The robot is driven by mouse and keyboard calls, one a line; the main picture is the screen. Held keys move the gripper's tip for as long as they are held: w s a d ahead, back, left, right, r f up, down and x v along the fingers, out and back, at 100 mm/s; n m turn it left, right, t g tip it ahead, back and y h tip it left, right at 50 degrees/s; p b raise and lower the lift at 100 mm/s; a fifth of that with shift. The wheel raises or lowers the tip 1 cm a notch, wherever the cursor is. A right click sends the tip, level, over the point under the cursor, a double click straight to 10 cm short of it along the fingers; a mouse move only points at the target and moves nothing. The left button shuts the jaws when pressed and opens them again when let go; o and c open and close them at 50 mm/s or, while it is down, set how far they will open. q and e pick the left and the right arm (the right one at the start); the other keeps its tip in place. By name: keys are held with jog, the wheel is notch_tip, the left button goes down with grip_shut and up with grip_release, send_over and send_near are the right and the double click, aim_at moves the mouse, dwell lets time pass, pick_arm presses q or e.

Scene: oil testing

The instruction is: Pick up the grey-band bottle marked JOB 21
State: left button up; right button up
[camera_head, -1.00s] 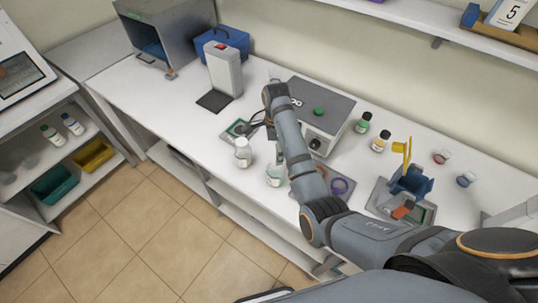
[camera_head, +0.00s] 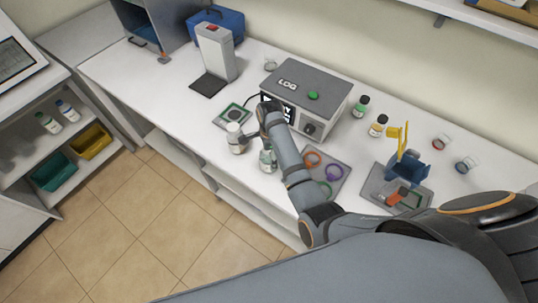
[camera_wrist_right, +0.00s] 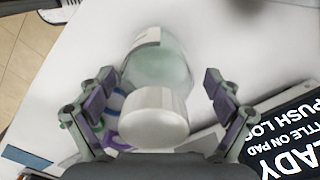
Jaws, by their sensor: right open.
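A bottle with a white cap and pale green contents (camera_wrist_right: 157,65) stands between my right gripper's two fingers (camera_wrist_right: 160,95) in the right wrist view. They are spread to either side of it, apart from it. It appears to be the greenish bottle (camera_head: 266,161) below my right wrist in the head view, partly hidden by the arm. A second white-capped bottle (camera_head: 235,139) stands just left of my right gripper (camera_head: 258,140). No job number or grey band can be read on either bottle. My left gripper is out of view.
The grey LOG box (camera_head: 312,88) stands behind the right gripper, with a pad (camera_head: 233,114) to its left. A tray of coloured rings (camera_head: 335,169) lies right of the bottles. A blue stand (camera_head: 410,167) and several small bottles are farther right.

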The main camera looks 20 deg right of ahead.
jog(key=shift+s+a+r, duration=0.25)
jog(key=shift+s+a, duration=0.05)
jog(key=shift+a, duration=0.05)
jog(key=c, duration=0.5)
jog(key=shift+c, duration=1.1)
jog(key=shift+w+d, duration=0.15)
jog(key=c, duration=0.9)
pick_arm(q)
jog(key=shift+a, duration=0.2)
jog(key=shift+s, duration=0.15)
